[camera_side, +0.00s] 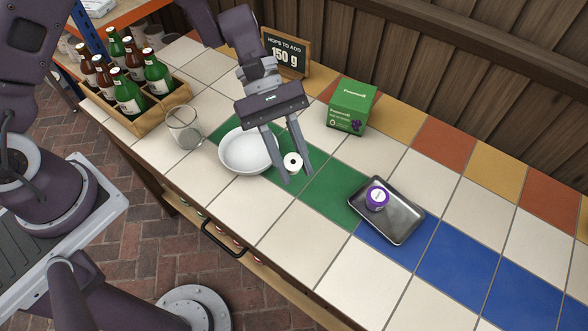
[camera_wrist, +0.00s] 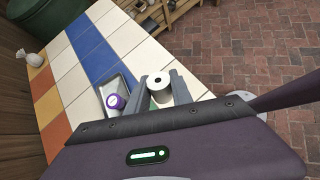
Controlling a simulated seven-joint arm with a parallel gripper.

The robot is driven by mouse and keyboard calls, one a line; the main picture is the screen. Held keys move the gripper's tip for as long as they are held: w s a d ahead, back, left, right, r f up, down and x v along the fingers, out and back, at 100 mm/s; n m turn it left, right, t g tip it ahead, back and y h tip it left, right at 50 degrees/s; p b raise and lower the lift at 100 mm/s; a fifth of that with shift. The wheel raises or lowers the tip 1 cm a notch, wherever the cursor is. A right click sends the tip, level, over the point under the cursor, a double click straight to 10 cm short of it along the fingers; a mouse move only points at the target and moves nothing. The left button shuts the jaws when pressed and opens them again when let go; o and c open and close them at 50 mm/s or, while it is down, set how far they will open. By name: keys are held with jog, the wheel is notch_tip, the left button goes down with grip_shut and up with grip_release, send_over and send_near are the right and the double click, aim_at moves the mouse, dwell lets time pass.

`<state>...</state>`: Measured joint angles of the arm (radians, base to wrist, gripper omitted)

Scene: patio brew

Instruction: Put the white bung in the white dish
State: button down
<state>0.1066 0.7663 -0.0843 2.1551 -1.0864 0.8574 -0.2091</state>
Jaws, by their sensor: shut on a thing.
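My gripper (camera_side: 297,174) is shut on the white bung (camera_side: 293,162), a short cylinder with a dark hole in its end. The bung also shows between the fingers in the wrist view (camera_wrist: 160,87). The white dish (camera_side: 247,151) is a round, shallow bowl that looks empty, standing just left of my gripper in the side view. My left finger passes in front of its right rim. The bung appears to be above the green tiles beside the dish; its exact height is hard to tell. The dish is not visible in the wrist view.
A metal tray (camera_side: 401,231) with a purple, white-topped item (camera_side: 377,198) lies to the right. A green box (camera_side: 352,106) and a sign (camera_side: 286,52) stand behind. A glass (camera_side: 184,128) stands left of the dish, near a wooden bottle crate (camera_side: 143,122).

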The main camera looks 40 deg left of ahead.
jog(key=m+y, duration=0.1)
jog(key=m+g+y, duration=0.1)
jog(key=m, duration=0.1)
jog(key=shift+w+a+r, duration=0.15)
jog(key=shift+a, duration=0.25)
jog(key=a+m+y, duration=0.3)
jog(key=m+y, duration=0.2)
jog(key=m, duration=0.3)
jog(key=m+t+h, duration=0.3)
jog(key=m, duration=1.5)
send_over(251, 157)
jog(key=a, duration=0.2)
notch_tip(251, 157, down, 7)
jog(key=shift+w+f, duration=0.2)
jog(key=shift+f, duration=2)
jog(key=shift+w+f, duration=0.15)
jog(key=shift+f, duration=2.05)
jog(key=c, duration=1.1)
grip_release()
jog(key=shift+o, duration=0.2)
